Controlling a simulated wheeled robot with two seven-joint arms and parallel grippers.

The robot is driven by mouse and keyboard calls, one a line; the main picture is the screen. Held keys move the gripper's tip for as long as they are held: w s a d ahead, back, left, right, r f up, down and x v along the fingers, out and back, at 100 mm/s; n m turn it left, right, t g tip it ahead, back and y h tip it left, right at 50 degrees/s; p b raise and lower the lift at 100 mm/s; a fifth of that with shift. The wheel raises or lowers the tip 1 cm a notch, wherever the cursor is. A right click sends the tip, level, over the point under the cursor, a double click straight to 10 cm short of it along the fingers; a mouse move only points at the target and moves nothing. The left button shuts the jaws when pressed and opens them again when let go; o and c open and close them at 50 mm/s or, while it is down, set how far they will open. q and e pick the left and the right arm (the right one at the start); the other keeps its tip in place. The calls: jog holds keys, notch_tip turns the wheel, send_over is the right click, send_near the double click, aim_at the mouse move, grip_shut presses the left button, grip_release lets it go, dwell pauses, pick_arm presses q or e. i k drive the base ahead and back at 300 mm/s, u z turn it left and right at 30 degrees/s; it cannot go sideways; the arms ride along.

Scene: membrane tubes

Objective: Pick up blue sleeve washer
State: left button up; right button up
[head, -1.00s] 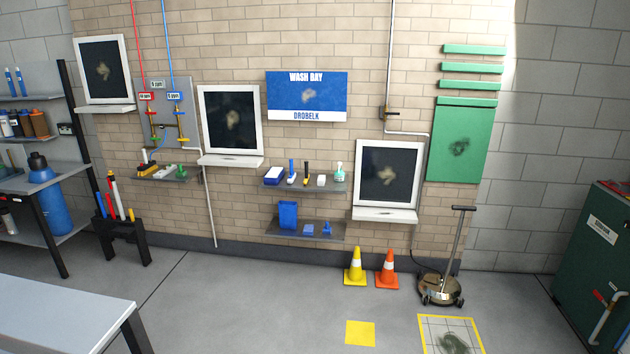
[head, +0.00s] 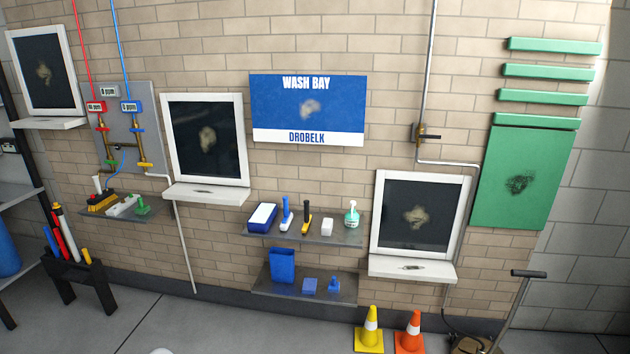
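An upright tool with a blue handle (head: 286,212) stands on the upper wall shelf (head: 340,236); it looks like the blue sleeve washer, but it is too small to be sure. A blue and white block (head: 262,217) lies to its left, and a yellow tool with a black handle (head: 306,220) stands to its right. Neither of my grippers is in view.
The shelf also holds a white block (head: 327,227) and a pump bottle (head: 351,214). A lower shelf (head: 340,290) holds several blue items. Yellow (head: 370,330) and orange (head: 409,332) cones stand on the floor at right. Floor left of them looks clear.

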aim_at(289, 218)
jog(key=i, duration=1.3)
jog(key=u, duration=0.9)
jog(key=i, duration=1.25)
jog(key=z, duration=0.5)
